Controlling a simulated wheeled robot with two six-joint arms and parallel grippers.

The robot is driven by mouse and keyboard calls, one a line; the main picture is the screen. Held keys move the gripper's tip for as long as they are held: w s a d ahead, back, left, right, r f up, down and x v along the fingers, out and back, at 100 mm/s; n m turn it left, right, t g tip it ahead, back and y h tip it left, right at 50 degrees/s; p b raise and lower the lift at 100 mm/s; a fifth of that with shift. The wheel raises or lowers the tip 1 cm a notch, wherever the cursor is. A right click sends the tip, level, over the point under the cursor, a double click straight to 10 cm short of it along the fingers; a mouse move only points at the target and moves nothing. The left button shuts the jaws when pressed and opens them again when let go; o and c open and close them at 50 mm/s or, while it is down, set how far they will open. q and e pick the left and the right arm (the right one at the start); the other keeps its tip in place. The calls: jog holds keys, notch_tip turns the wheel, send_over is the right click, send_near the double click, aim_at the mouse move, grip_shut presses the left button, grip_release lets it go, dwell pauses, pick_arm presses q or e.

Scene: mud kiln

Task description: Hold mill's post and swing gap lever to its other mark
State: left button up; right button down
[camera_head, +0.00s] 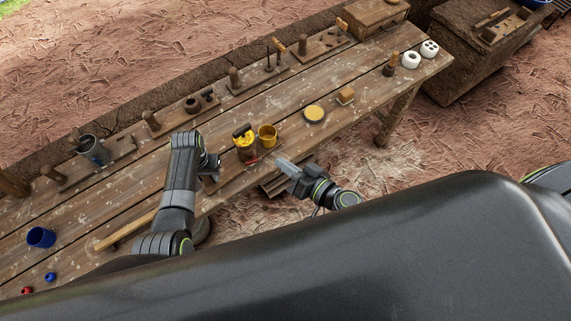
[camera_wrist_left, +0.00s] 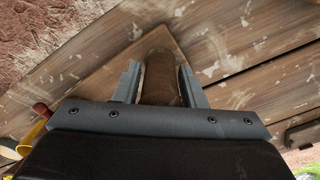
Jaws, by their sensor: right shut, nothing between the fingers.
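The mill (camera_head: 244,148) is a yellow body with a dark top, on a wooden board at the table's front edge. Its brown round post (camera_wrist_left: 160,78) stands between the fingers of my left gripper (camera_wrist_left: 160,85), which close against both its sides. In the head view my left gripper (camera_head: 211,172) is just left of the mill, and the arm hides most of the post. A small red part (camera_head: 253,160), possibly the gap lever, shows low on the mill; its mark cannot be made out. My right gripper (camera_head: 284,164) is shut and empty, right of the mill and apart from it.
A yellow cup (camera_head: 267,136) stands close right of the mill. A round yellow-topped dish (camera_head: 315,113) and a small wooden block (camera_head: 346,95) lie further right. Several tool boards line the back edge. A blue cup (camera_head: 41,237) stands at the left.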

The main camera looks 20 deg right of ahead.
pick_arm(q)
jog(key=o, duration=0.3)
